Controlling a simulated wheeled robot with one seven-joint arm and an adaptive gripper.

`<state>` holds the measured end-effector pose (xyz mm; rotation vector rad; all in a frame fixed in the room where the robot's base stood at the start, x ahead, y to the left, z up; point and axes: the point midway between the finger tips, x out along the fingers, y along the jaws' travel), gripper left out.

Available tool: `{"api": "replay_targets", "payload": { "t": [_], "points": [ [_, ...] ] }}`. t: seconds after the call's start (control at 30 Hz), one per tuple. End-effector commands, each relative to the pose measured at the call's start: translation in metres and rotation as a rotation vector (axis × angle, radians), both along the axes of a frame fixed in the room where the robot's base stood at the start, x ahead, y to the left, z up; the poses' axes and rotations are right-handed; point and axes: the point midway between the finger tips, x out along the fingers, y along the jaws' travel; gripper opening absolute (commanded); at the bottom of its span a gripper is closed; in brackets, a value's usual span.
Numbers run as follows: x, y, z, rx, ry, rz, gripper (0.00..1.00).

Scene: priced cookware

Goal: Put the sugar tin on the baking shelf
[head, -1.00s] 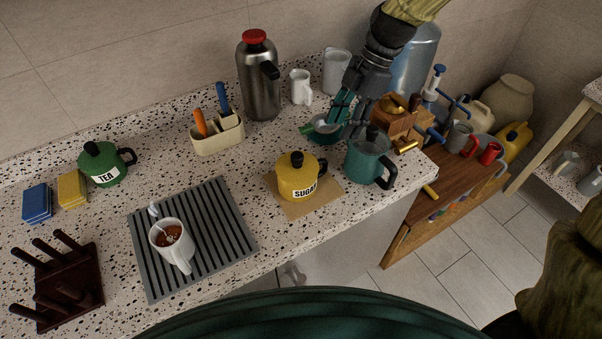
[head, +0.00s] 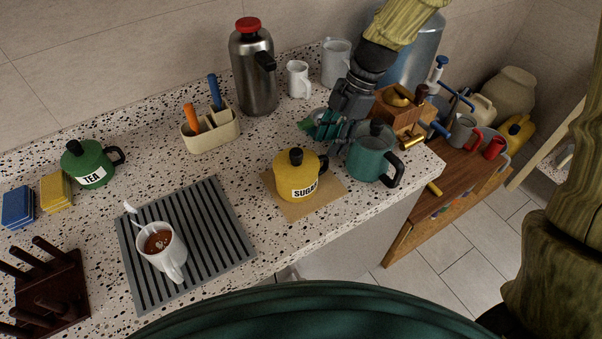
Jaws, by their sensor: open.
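The sugar tin (head: 296,178) is yellow with a black lid knob, a black handle on its right side and a white SUGAR label. It stands upright on a tan square mat (head: 288,211) near the counter's front edge. My gripper (head: 325,130) has teal fingers and is open, just behind and to the right of the sugar tin, beside the teal pot. It appears apart from the tin, and its fingers are partly hard to make out. I cannot tell which surface is the baking shelf.
The teal lidded pot (head: 371,153) stands right of the tin. A wooden grinder (head: 402,108), a steel flask (head: 254,75) and a cutlery caddy (head: 211,132) stand behind. A ribbed grey mat (head: 207,228) holds a white mug (head: 162,250). The green TEA tin (head: 88,165) is at left.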

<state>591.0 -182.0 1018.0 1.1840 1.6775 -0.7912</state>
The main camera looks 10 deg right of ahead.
Motion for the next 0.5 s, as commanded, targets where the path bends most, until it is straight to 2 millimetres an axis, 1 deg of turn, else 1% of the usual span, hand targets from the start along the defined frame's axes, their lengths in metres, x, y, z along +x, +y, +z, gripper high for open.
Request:
{"api": "replay_targets", "payload": {
  "t": [0.17,0.5],
  "points": [
    [-0.001,0.003,-0.005,0.000,0.001,0.001,0.41],
    [-0.009,0.010,-0.038,0.000,0.003,0.002,0.41]
  ]
}}
